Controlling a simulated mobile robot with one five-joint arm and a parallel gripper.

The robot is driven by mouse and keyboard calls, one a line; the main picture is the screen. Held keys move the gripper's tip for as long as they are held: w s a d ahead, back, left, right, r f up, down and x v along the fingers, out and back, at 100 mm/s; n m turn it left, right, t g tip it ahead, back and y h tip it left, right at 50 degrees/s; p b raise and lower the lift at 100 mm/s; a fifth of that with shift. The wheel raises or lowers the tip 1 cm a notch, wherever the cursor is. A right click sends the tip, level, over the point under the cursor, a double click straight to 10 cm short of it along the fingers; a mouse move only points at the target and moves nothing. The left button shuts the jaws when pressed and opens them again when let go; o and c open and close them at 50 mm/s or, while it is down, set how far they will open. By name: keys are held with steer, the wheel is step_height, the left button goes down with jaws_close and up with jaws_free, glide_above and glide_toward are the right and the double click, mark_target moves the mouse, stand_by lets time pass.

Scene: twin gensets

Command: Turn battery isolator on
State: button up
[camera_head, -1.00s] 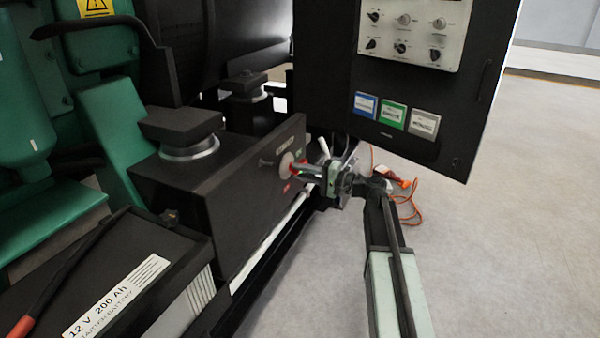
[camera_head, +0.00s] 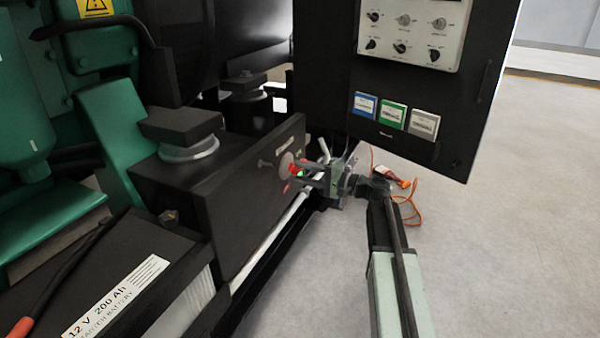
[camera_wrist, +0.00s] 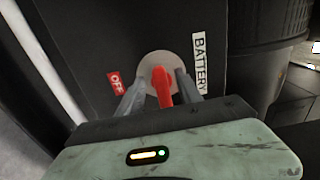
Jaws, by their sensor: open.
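The battery isolator has a red handle (camera_head: 293,169) on a pale round plate (camera_head: 286,163), on the front of a black box (camera_head: 250,185). In the wrist view the red handle (camera_wrist: 162,85) stands between my two fingers, with a grey finger on each side. My gripper (camera_head: 307,178) is open around the handle; whether either finger touches it I cannot tell. The wrist view also shows my gripper (camera_wrist: 160,92). A red OFF label (camera_wrist: 116,82) lies left of the plate and a white BATTERY label (camera_wrist: 200,63) lies right of it. Any ON label is not clear.
A 12 V battery (camera_head: 110,285) sits at the lower left. An orange cable (camera_head: 407,205) lies on the floor at right. Open floor (camera_head: 510,250) spreads right.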

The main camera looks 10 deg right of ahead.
steer(key=v, duration=0.6)
steer(key=shift+s+d, duration=0.25)
